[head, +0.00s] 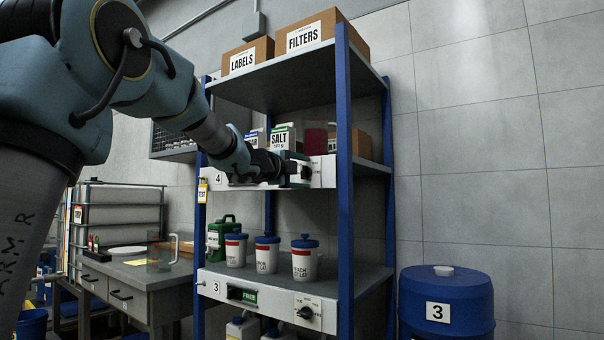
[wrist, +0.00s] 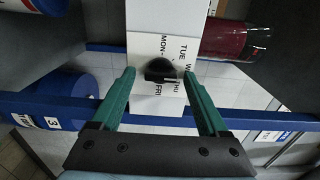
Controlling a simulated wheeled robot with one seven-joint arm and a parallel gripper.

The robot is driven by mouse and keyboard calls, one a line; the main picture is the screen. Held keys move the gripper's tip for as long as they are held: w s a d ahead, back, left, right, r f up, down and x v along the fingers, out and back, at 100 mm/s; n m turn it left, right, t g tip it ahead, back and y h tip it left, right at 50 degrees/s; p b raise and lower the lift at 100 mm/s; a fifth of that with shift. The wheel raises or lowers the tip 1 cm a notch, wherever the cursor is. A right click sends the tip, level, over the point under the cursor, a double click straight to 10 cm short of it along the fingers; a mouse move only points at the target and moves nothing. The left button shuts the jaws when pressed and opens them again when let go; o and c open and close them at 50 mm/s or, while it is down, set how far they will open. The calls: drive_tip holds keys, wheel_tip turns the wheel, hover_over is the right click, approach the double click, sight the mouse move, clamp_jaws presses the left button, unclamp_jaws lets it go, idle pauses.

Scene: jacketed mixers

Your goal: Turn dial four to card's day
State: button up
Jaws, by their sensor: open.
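Dial four is a black knob (wrist: 160,70) on a white plate (wrist: 145,98) in the wrist view, with day words around it: MON, TUE, THU, FRI and one partly hidden. A pale mark shows on its right side, near THU. My gripper (wrist: 159,74) is open, with its green fingers on either side of the knob; contact is not clear. In the head view my gripper (head: 303,173) is at the right end of the shelf front marked 4 (head: 219,180) and hides most of the dial. A yellow-edged card (head: 203,190) hangs at the left post; its word is too small to read surely.
A blue shelf post (head: 344,200) stands just right of my gripper. A SALT box (head: 281,138) and a dark red container (head: 316,140) stand on the shelf behind. Below is another dial (head: 306,312) on shelf three. A blue drum (head: 446,290) stands at right.

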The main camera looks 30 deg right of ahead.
drive_tip(key=v, duration=1.1)
drive_tip(key=shift+b, duration=0.45)
drive_tip(key=shift+w, duration=0.15)
drive_tip(key=w+a+f+n+t+y, duration=0.2)
drive_tip(key=w+a+f+n+y, duration=0.2)
drive_tip(key=a+f+n, duration=0.3)
drive_tip(key=w+a+f+n+t+y, duration=0.1)
drive_tip(key=w+a+f+n+y, duration=0.4)
drive_tip(key=f, duration=0.4)
drive_tip(key=s+a+f+n+g+y, duration=0.1)
drive_tip(key=s+a+f+n+y, duration=0.1)
drive_tip(key=a+f+n, duration=0.35)
drive_tip(key=s+a+f+n+g+y, duration=0.1)
drive_tip(key=s+a+f+n+y, duration=0.1)
drive_tip(key=a+f, duration=0.55)
drive_tip(key=s+a+f+n+g+y, duration=0.1)
drive_tip(key=s+a+f+n+g, duration=0.35)
drive_tip(key=s+f, duration=0.4)
drive_tip(key=s+a+f+n+g+y, duration=0.2)
drive_tip(key=s+a+f+n+g, duration=0.35)
drive_tip(key=s, duration=0.45)
wheel_tip(320, 180, up, 14)
drive_tip(key=t+p, duration=0.1)
drive_tip(key=p, duration=1.4)
drive_tip(key=shift+s+f+t+p, duration=0.2)
drive_tip(key=shift+s+t+p, duration=0.05)
drive_tip(key=shift+t+p, duration=0.15)
